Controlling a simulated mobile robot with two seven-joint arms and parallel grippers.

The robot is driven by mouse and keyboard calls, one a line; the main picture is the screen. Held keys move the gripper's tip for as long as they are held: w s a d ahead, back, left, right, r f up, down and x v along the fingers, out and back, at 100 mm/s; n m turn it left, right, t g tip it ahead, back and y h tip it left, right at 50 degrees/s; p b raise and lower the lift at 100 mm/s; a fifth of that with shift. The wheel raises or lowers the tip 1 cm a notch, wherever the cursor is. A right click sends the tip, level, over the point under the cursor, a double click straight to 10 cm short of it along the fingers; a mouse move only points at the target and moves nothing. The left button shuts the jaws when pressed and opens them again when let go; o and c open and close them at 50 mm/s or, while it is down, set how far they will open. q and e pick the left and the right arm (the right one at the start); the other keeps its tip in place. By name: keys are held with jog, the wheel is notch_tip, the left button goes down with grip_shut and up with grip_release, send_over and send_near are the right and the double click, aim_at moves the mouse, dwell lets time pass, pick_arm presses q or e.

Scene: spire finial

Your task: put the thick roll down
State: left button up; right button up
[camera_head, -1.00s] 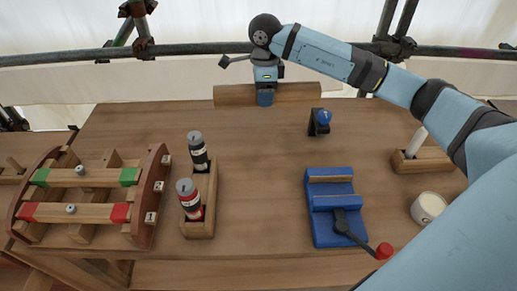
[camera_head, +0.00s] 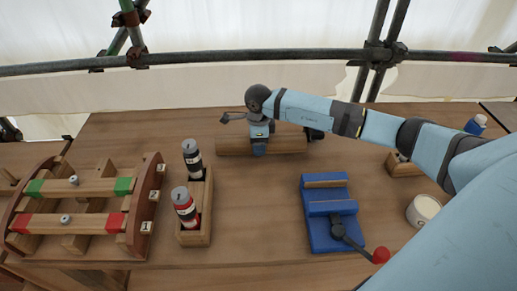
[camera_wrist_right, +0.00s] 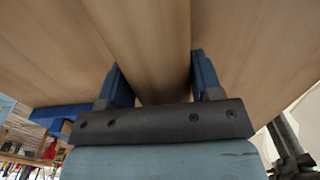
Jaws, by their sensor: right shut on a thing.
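The thick roll (camera_head: 287,144) is a long plain wooden bar lying level, left to right, at the back of the bench in the head view. My right gripper (camera_head: 259,149) is shut across its middle from above. In the right wrist view the roll (camera_wrist_right: 145,45) passes between the two blue fingers (camera_wrist_right: 163,80). I cannot tell whether its underside touches the bench. My left gripper is not in view.
The wooden bench (camera_head: 255,210) is clear in front of the roll. A wooden holder with two bottles (camera_head: 194,238) stands left, beside a rack (camera_head: 90,243). A blue fixture with a red-knobbed lever (camera_head: 318,238) and a white round tin (camera_head: 424,208) are right.

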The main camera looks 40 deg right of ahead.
jog(key=shift+f, duration=1.55)
jog(key=shift+f, duration=0.1)
jog(key=o, duration=1.1)
notch_tip(320, 180, up, 12)
jog(key=shift+r, duration=0.1)
